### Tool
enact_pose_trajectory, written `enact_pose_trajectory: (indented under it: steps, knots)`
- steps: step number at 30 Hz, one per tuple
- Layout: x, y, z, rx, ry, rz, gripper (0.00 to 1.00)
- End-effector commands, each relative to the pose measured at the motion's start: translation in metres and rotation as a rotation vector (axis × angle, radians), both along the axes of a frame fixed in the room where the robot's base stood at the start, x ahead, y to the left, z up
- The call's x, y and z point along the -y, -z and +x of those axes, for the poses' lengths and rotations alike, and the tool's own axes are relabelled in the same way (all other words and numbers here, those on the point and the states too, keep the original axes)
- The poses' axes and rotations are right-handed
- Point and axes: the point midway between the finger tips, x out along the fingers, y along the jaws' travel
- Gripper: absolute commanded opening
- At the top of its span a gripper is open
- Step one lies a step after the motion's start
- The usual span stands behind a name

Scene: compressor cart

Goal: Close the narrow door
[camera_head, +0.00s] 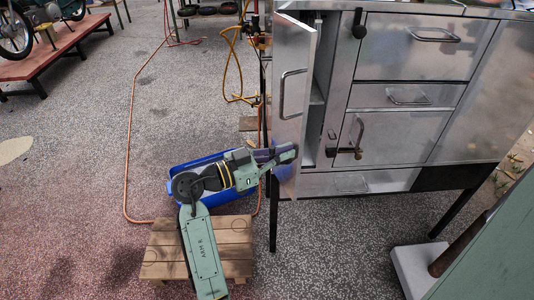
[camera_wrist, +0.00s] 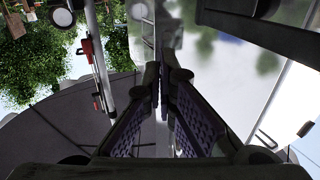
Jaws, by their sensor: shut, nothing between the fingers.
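The narrow door (camera_head: 291,75) is a tall metal panel on the left of the steel cart. It stands open, swung out toward the camera, with a bar handle on its face. A dark gap shows between it and the cabinet front. My gripper (camera_head: 291,154) is shut and empty at the lower part of the door, overlapping its face in the head view; whether it touches, I cannot tell. In the wrist view the two purple-padded fingers (camera_wrist: 161,88) are together, pointing along a shiny, reflective metal surface (camera_wrist: 215,75).
The cart's drawers (camera_head: 415,48) are shut right of the door. A dark latch (camera_head: 345,151) sticks out by the opening. A blue crate (camera_head: 180,178) and a wooden stool (camera_head: 232,237) stand by my arm. Hoses (camera_head: 232,70) hang behind the door. Open floor lies to the left.

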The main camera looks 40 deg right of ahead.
Motion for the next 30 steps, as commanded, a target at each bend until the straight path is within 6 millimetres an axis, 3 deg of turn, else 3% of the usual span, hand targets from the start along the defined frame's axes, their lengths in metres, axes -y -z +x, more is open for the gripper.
enact_pose_trajectory:
  steps: [30]
  knots:
    - [0.020,0.001,-0.006,0.000,-0.086,0.000,0.00]
